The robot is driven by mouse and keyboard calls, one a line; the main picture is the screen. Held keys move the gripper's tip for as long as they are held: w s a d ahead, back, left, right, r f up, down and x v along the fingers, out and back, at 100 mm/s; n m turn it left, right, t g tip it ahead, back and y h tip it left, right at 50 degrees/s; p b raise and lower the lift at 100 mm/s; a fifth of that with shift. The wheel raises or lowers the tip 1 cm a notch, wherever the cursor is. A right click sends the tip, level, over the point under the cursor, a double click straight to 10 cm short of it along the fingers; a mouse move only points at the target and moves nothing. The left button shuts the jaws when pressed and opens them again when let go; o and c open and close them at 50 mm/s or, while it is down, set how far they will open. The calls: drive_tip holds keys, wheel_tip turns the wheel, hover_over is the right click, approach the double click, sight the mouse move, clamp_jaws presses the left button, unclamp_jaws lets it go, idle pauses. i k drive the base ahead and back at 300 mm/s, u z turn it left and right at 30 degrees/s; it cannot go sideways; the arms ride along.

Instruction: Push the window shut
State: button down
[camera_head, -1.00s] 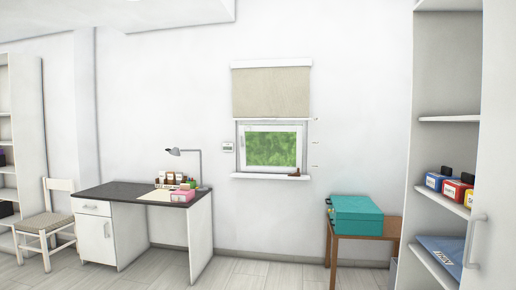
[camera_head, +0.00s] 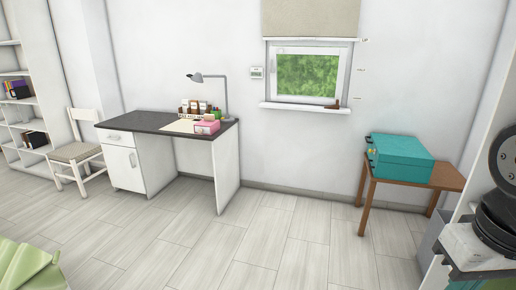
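The window (camera_head: 309,75) is a small white-framed pane in the far wall, with green foliage behind the glass. A beige blind (camera_head: 310,18) hangs over its upper part. Its white sill (camera_head: 303,107) sticks out below, with a small brown object (camera_head: 335,104) near the right end. At this distance I cannot tell how far the sash stands from its frame. Dark and grey parts at the right edge look like my arm, well short of the window. My gripper's fingers cannot be made out.
A desk (camera_head: 165,124) with a lamp (camera_head: 210,85) stands left of the window, a chair (camera_head: 78,150) beyond it. A wooden table (camera_head: 448,178) with a teal case (camera_head: 400,158) stands to the right. Light green fabric (camera_head: 28,268) is at the lower left. Floor (camera_head: 290,235) before the window is clear.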

sight(334, 18)
drive_tip(key=u, duration=0.4)
drive_tip(key=i, duration=2.2)
drive_tip(key=z, duration=0.35)
drive_tip(key=i, duration=2)
drive_tip(key=z, duration=0.65)
